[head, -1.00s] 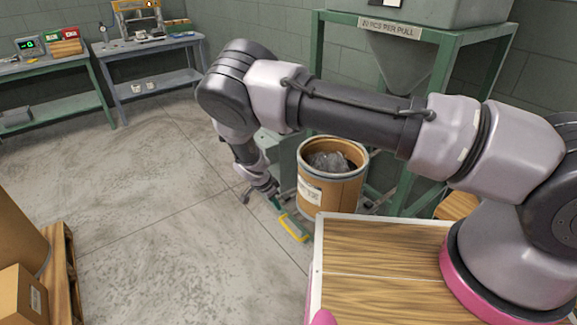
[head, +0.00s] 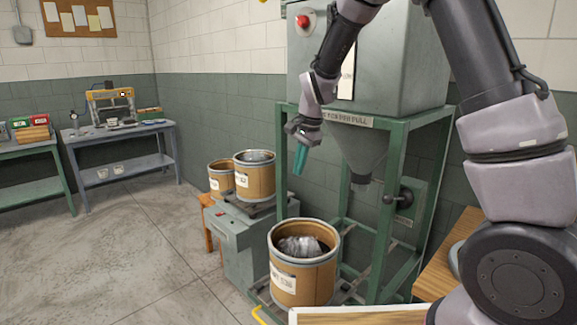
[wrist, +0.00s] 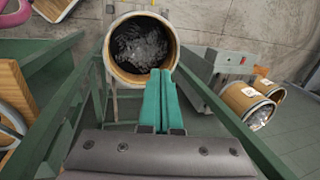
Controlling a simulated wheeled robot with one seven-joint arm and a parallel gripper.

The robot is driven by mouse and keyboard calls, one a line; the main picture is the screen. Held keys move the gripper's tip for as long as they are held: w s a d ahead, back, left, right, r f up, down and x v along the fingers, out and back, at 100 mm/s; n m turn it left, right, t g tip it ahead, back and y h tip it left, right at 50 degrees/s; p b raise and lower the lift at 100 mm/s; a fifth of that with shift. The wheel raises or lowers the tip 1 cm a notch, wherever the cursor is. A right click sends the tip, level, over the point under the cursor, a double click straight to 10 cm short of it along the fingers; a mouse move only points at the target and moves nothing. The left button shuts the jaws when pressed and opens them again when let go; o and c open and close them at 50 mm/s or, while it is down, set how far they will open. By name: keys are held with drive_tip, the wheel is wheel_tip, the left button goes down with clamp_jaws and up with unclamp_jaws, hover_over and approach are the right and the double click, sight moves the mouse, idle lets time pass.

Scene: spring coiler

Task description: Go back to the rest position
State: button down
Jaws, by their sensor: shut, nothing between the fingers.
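My gripper (head: 300,158) has teal fingers and hangs in front of the green hopper frame in the head view, pointing down. In the wrist view the teal fingers (wrist: 160,100) lie side by side, shut, with nothing between them. The gripper is above the open brown drum (head: 301,284), which holds grey metallic pieces in a clear liner. That drum also shows in the wrist view (wrist: 113,75), beyond the fingertips. The gripper is apart from the drum.
The green hopper frame (head: 283,165) and grey machine cabinet (head: 415,60) stand close to my arm. Workbenches (head: 120,133) line the back left. The floor (head: 130,260) at left is clear.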

drive_tip(key=s+d+r+n+t+y, duration=0.1)
drive_tip(key=s+d+r, duration=0.4)
drive_tip(key=d+r, duration=0.25)
drive_tip(key=s+d+r+n+t, duration=0.1)
drive_tip(key=s+d+r, duration=0.4)
drive_tip(key=r, duration=0.4)
drive_tip(key=s+d+r+n+t, duration=0.1)
drive_tip(key=s+d+r, duration=0.1)
drive_tip(key=s+d, duration=0.2)
drive_tip(key=s+d+r+n+t+h, duration=0.1)
drive_tip(key=s+d+r+t, duration=0.1)
drive_tip(key=s+d, duration=0.3)
drive_tip(key=s, duration=0.4)
drive_tip(key=shift+s+d, duration=0.15)
drive_tip(key=shift+s, duration=0.25)
